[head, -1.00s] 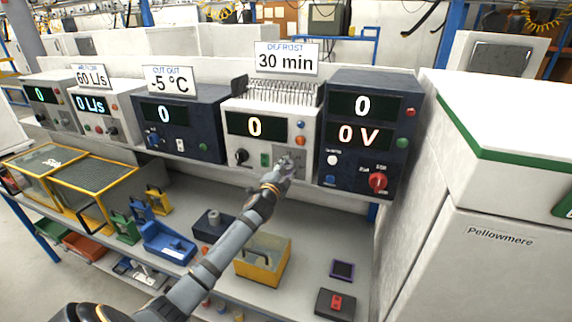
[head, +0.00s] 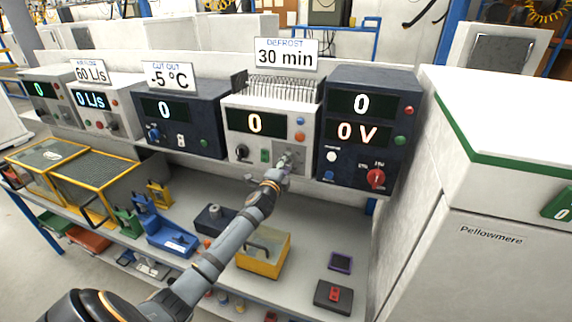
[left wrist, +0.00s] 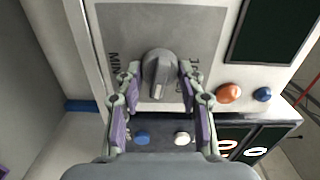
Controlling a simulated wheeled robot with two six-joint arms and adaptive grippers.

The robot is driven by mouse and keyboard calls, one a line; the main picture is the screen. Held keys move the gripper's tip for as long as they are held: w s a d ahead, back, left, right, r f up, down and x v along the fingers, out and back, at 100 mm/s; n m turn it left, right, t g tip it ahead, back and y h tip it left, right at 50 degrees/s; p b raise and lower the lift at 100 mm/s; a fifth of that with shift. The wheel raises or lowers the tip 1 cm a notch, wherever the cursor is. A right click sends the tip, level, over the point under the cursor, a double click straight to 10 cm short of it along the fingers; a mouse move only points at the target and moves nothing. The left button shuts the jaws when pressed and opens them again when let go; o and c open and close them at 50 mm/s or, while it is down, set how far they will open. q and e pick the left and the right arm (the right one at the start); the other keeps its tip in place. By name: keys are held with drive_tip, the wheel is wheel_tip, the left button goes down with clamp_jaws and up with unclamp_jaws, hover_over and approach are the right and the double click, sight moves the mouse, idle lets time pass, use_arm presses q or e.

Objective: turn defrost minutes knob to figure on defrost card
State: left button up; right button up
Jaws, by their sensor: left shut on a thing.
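The defrost card (head: 287,54) reads "30 min" and stands above the white unit (head: 228,140). That unit's display (head: 254,123) shows 0. My left gripper (head: 284,163) is at the lower right of the unit's front, in front of a grey panel. In the left wrist view, the grey defrost minutes knob (left wrist: 159,70) sits on that panel between the two fingers of my left gripper (left wrist: 160,82), which is shut on it. The lettering "MIN" shows beside it, and a pale mark shows on the knob's grip. My right gripper is not in view.
A dark unit with a red knob (head: 376,178) stands close on the right. Another dark unit (head: 196,105) stands on the left. A black knob (head: 242,152) is on the white unit's left. A yellow box (head: 262,262) lies on the bench below.

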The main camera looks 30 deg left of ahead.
use_arm(q)
drive_tip(key=o, duration=1.2)
drive_tip(key=shift+c, duration=0.2)
drive_tip(key=v, duration=1.2)
drive_tip(key=shift+d, duration=0.1)
